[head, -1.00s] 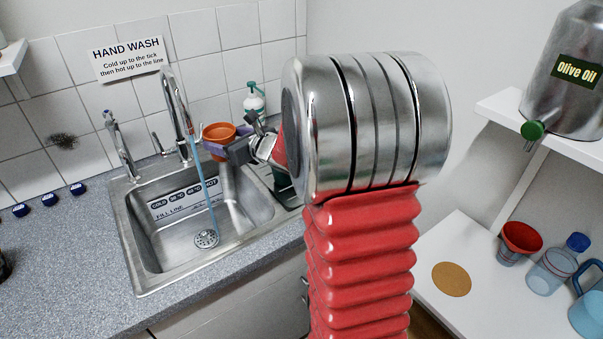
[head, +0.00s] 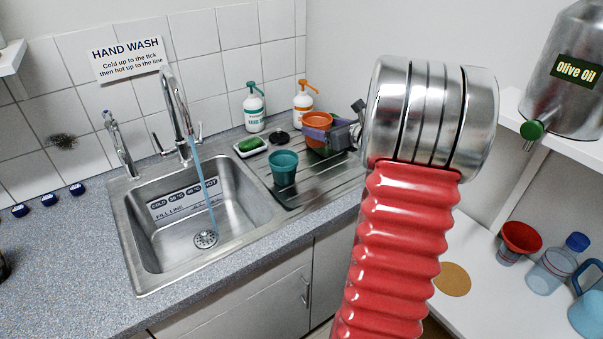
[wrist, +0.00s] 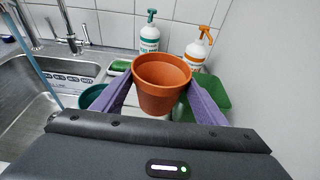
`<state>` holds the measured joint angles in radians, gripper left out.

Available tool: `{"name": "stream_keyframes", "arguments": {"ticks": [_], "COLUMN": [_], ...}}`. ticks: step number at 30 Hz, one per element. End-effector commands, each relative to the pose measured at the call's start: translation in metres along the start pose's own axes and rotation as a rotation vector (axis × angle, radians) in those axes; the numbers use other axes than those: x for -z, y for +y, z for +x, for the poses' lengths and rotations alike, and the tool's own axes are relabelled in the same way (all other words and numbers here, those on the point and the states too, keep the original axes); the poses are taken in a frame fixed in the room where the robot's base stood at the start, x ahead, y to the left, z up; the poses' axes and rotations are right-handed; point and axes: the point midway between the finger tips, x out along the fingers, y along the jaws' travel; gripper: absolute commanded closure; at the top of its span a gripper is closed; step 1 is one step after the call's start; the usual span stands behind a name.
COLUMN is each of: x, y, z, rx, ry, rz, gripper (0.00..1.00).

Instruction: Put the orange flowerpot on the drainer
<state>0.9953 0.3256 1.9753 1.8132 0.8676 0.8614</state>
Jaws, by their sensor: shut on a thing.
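The orange flowerpot (head: 316,121) is upright between the purple fingers of my gripper (head: 322,134), over the back right part of the drainer (head: 318,186). In the wrist view the flowerpot (wrist: 160,92) shows its open, empty top, with one finger of my gripper (wrist: 160,98) on each side. My gripper is shut on it. The drainer is the ridged metal area right of the sink. The flowerpot's base is partly hidden, and I cannot tell whether it touches the drainer.
A teal pot (head: 284,170) stands on the drainer, left of the flowerpot. A green sponge in a dish (head: 250,146), a teal-topped bottle (head: 254,108) and an orange-topped bottle (head: 302,100) are behind. Something green (wrist: 213,92) lies right behind the flowerpot. Water runs into the sink (head: 165,240).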

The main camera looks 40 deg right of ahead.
Motion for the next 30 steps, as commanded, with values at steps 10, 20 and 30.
{"name": "stream_keyframes", "arguments": {"ticks": [10,20,30], "x": [0.011,0.056,0.059], "y": [0.001,0.001,0.001], "z": [0.004,0.018,0.019], "rx": [-0.002,-0.002,-0.001], "ry": [0.002,0.001,-0.001], "rz": [0.002,0.001,-0.001], "gripper": [0.60,0.60,0.60]}}
